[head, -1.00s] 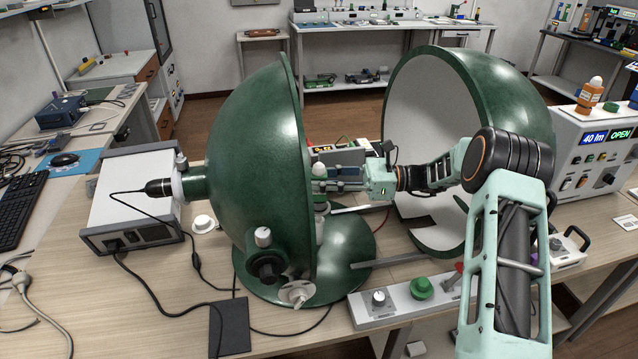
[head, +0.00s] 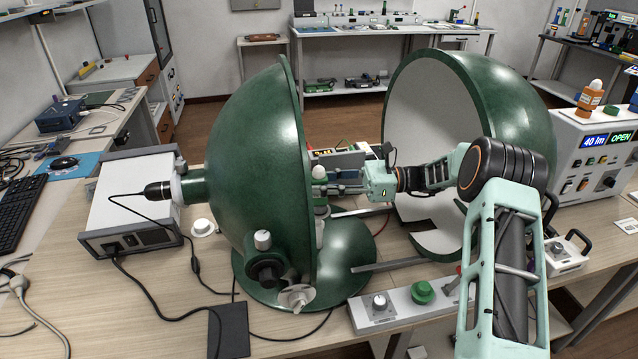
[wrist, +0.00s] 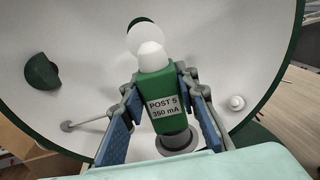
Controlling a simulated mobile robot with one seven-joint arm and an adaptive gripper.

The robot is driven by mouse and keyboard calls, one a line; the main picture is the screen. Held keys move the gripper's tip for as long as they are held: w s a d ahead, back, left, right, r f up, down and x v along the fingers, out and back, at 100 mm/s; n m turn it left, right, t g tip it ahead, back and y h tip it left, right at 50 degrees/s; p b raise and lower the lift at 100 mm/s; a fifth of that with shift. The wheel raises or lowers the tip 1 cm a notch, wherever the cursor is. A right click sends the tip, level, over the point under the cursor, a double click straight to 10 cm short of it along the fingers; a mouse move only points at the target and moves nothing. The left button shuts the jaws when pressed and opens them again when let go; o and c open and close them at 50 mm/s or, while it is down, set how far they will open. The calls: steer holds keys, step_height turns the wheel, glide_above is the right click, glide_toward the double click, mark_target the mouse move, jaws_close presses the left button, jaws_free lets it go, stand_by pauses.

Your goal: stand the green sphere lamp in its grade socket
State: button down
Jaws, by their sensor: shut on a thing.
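The green sphere lamp (wrist: 163,110) has a white dome top and a label reading "POST 5 350 mA". It is upright inside the open green sphere (head: 255,150), over a grey round post (wrist: 178,141); I cannot tell whether it touches the post. In the head view its white dome (head: 318,172) shows just past the left half's rim. My gripper (wrist: 165,95) is shut on the lamp, with a blue-padded finger on each side. In the head view my gripper (head: 335,188) reaches in from the right between the sphere halves. I cannot make out the grade socket.
The right sphere half (head: 505,95) stands open behind my arm. A control box (head: 600,150) at right reads "40 lm" and "OPEN" and carries an orange lamp (head: 590,97). A switch panel (head: 400,307) lies in front. A small white bulb (wrist: 236,102) projects near the sphere's rim.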

mark_target(325, 172)
steer(key=shift+r+p, duration=1.15)
steer(key=shift+r, duration=0.45)
steer(key=shift+w+r+p, duration=0.1)
steer(key=shift+r+p, duration=0.6)
steer(key=shift+r, duration=0.2)
steer(key=shift+f, duration=0.1)
stand_by(0.3)
